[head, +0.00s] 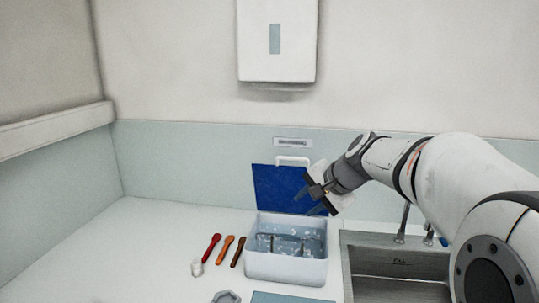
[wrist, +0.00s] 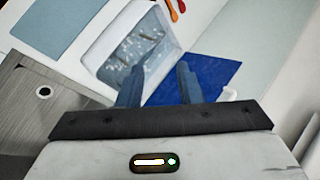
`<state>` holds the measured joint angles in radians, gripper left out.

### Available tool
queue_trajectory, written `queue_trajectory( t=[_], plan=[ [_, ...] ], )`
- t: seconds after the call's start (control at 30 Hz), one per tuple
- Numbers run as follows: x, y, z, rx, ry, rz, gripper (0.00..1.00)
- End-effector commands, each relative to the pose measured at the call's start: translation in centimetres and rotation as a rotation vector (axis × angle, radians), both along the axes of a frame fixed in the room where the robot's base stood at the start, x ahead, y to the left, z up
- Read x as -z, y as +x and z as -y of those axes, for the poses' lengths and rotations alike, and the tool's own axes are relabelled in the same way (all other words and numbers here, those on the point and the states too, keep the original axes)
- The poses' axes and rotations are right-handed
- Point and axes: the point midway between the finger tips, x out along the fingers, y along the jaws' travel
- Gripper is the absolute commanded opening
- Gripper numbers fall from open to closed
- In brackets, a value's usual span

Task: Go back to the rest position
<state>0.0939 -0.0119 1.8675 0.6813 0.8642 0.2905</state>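My gripper (head: 314,199) is in the air just over the right rear of a light grey box with an open blue lid. In the wrist view its two fingers (wrist: 160,78) are spread apart with nothing between them. The box (head: 285,267) stands on the counter with its blue lid (head: 283,188) raised against the wall behind. The box (wrist: 100,62) and the lid (wrist: 210,77) also show in the wrist view. The box holds something pale and speckled, with darker items that I cannot make out.
A steel sink (head: 397,262) with a tap (head: 403,222) is at the right. A white dispenser (head: 277,65) hangs on the wall. The left counter (head: 130,255) is clear.

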Motion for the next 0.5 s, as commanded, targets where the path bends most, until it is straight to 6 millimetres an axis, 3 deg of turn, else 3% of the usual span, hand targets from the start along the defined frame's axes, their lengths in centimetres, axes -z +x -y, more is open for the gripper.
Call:
queue_trajectory(
  t=[0.03,0.1,0.3,0.4,0.5],
  plan=[
    [0.8,-3.2,0.0,-0.055,-0.076,-0.002,0.32],
    [2.3,-7.3,0.4,-0.137,-0.192,-0.011,0.32],
    [7.1,-18.2,2.5,-0.376,-0.499,-0.040,0.32],
    [9.1,-22.1,3.6,-0.474,-0.615,-0.055,0.32],
    [10.6,-24.6,4.6,-0.542,-0.694,-0.067,0.32]
  ],
)
